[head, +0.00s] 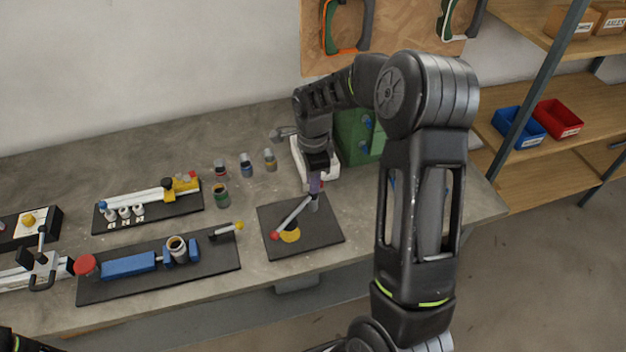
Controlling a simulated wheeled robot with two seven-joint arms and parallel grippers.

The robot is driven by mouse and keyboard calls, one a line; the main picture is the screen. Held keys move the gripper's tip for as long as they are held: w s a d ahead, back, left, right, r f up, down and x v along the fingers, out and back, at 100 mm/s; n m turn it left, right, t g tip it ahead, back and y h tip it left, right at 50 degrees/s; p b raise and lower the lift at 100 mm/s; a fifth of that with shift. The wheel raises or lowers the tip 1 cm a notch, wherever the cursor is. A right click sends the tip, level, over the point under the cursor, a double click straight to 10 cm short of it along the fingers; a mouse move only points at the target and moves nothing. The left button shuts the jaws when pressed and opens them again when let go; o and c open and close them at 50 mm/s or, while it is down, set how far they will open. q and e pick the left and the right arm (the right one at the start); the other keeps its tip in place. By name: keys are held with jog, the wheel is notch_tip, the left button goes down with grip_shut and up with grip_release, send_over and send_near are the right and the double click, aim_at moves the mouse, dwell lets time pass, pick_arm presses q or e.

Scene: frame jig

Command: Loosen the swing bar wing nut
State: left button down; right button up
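The swing bar (293,215) is a grey bar with a red end, lying slantwise over a yellow round part (289,236). Both are on a dark base plate (325,238) near the front of the bench. My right gripper (315,188) points down from above at the bar's far end, over a small grey post (315,203). The wing nut cannot be made out; the gripper covers that spot. The fingers are small and dark here, so I cannot tell whether they are open or shut on something. My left gripper is out of view.
Left of the plate is a dark board (215,262) with a blue clamp (128,265) and a jar. Behind it, another board (150,212) holds a white rail. Several small jars (221,195) stand mid-bench. A green box (352,140) stands behind my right gripper.

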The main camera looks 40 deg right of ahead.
grip_shut()
